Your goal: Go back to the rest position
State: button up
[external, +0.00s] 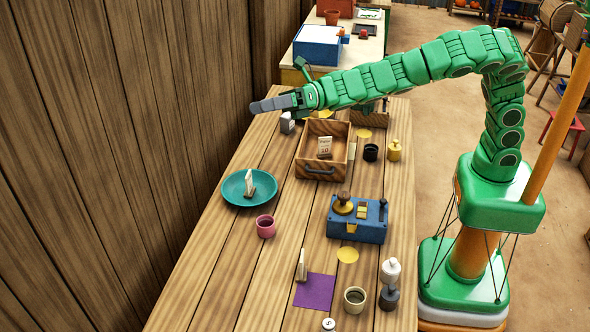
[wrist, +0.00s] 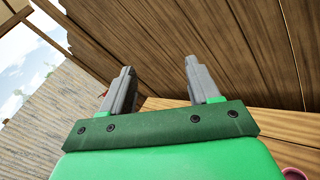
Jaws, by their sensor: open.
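My green arm reaches left from its base over the far part of the table in the external view. My gripper (external: 270,103) is up above the table's left edge and points toward the wooden wall. In the wrist view my gripper (wrist: 157,88) has its two grey fingers wide apart with nothing between them.
A teal plate (external: 232,197) with a card, a pink cup (external: 265,226), a blue box (external: 345,232), a purple mat (external: 314,292) and several weights stand on the table. The wooden wall (external: 120,120) runs close along the left. A grey weight (external: 287,123) stands just below my gripper.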

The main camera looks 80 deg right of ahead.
jog(key=d+r+m+t+h, duration=0.35)
jog(key=d+r+m, duration=0.5)
jog(key=d, duration=0.35)
jog(key=d+r+m+t+h, duration=0.2)
jog(key=d+r+m+h, duration=0.3)
jog(key=d+r+m, duration=0.5)
jog(key=s+d+r+m+g, duration=0.2)
jog(key=s+d+m+g, duration=0.1)
jog(key=s+d+m, duration=0.8)
jog(key=s+a+f+m+g+y, duration=0.35)
jog(key=s+f+m, duration=0.2)
jog(key=s, duration=0.45)
jog(key=s+f+g+h, duration=0.1)
jog(key=s+f+g, duration=0.2)
jog(key=s+f, duration=0.35)
jog(key=s+f+g, duration=0.3)
jog(key=f, duration=0.6)
jog(key=s+d+f+m+g+h, duration=0.1)
jog(key=s+d+f+g+h, duration=0.2)
jog(key=s+d+f, duration=0.4)
jog(key=s+d+f+m+g+h, duration=0.1)
jog(key=s+d+f+g, duration=0.4)
jog(key=s+f, duration=0.6)
jog(key=s+d+h, duration=0.1)
jog(key=s+d, duration=0.1)
jog(key=s, duration=0.3)
jog(key=shift+m+g+h, duration=0.3)
jog(key=shift+g+h, duration=0.1)
